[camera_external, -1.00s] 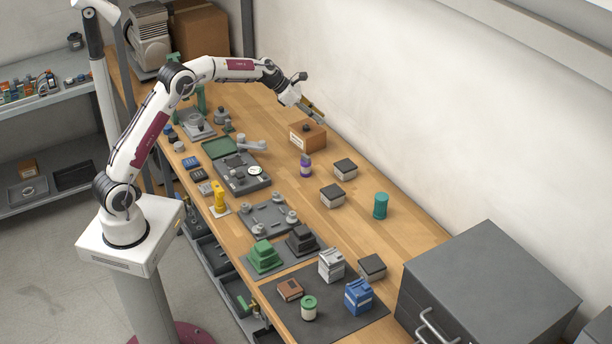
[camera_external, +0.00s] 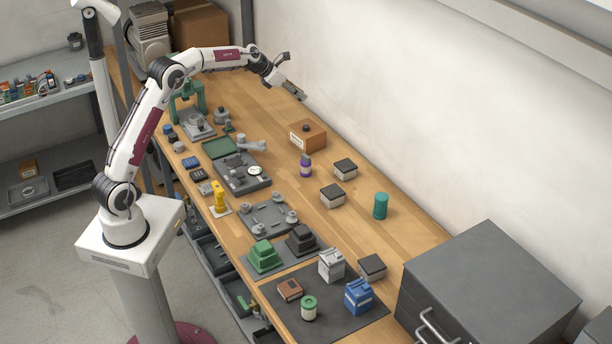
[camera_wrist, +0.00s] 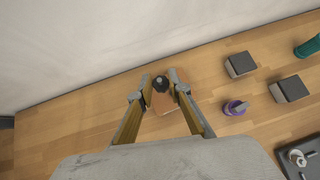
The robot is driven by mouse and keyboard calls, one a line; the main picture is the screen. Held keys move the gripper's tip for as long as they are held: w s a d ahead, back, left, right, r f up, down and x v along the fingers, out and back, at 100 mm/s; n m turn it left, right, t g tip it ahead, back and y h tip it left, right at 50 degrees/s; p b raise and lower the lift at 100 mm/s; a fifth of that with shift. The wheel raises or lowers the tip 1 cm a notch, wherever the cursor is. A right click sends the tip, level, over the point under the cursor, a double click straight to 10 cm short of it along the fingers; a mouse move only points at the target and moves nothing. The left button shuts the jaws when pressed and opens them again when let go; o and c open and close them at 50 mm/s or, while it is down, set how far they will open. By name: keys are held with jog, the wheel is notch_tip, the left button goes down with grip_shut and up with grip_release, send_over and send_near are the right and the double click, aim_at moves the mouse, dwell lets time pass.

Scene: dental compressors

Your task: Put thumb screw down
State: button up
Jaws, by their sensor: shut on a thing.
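My gripper (camera_external: 301,96) is raised above the bench near the back wall, up and left of the small brown box (camera_external: 315,139). In the wrist view my gripper (camera_wrist: 159,82) has its two fingers on either side of a small dark knob, the thumb screw (camera_wrist: 161,84). It is shut on the thumb screw. The brown box (camera_wrist: 162,104) shows behind and below the fingertips, partly hidden by them. In the external view the screw in the fingers is too small to make out. A small dark spot shows on the box's top there.
Grey fixtures (camera_external: 243,175) line the front side of the bench. Bare wood (camera_external: 260,105) lies left of the box, along the wall.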

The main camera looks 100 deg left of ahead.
send_over(299, 129)
jog(key=shift+s+a+f, duration=0.1)
jog(key=shift+f, duration=1.5)
jog(key=shift+a+f, duration=0.1)
jog(key=shift+f, duration=1.5)
jog(key=shift+f, duration=1.85)
jog(key=shift+f, duration=0.65)
jog(key=o, duration=0.7)
jog(key=shift+o, duration=0.2)
jog(key=shift+r, duration=0.1)
jog(key=shift+s+d+r, duration=0.1)
jog(key=shift+r, duration=0.55)
jog(key=v, duration=1.1)
jog(key=shift+s+r, duration=0.2)
jog(key=shift+r, duration=0.05)
